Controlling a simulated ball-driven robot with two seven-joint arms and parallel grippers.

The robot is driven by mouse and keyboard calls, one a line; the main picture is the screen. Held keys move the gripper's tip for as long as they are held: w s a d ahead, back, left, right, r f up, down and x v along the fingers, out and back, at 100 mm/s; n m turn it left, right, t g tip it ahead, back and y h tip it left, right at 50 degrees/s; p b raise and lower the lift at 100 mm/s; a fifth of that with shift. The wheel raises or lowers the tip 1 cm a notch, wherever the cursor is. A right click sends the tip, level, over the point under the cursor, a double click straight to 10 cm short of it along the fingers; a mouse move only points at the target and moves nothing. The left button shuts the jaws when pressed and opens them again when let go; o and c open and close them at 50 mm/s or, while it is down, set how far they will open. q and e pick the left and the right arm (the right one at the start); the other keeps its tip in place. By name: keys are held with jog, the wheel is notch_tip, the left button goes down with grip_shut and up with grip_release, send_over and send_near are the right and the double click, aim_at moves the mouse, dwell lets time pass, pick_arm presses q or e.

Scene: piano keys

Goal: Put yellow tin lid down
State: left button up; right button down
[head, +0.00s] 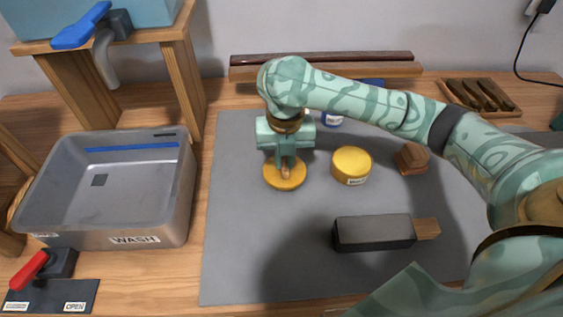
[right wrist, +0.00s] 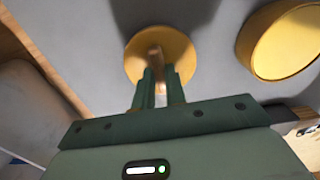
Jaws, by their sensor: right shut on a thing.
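The yellow tin lid (head: 273,181) is a round disc with a wooden knob, at the left part of the grey mat. My right gripper (head: 286,170) points down over it and is shut on the knob. The right wrist view also shows the lid (right wrist: 136,62) with the knob between the fingertips (right wrist: 158,72). I cannot tell whether the lid touches the mat. The yellow tin (head: 352,163) with a white label stands to the right of the lid, apart from it. The tin shows in the right wrist view too (right wrist: 285,45). My left gripper is out of view.
The grey mat (head: 235,240) has free room at the front left. A dark block with a wooden end (head: 375,232) lies in front of the tin. A brown wooden piece (head: 411,158) sits right of it. A metal wash basin (head: 60,220) stands left of the mat.

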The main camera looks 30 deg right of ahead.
aim_at(284, 162)
jog(key=shift+f, duration=0.25)
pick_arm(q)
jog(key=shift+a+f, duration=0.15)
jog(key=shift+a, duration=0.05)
pick_arm(e)
jog(key=c, duration=1.4)
grip_release()
jog(key=shift+f, duration=0.1)
jog(key=shift+c, duration=0.2)
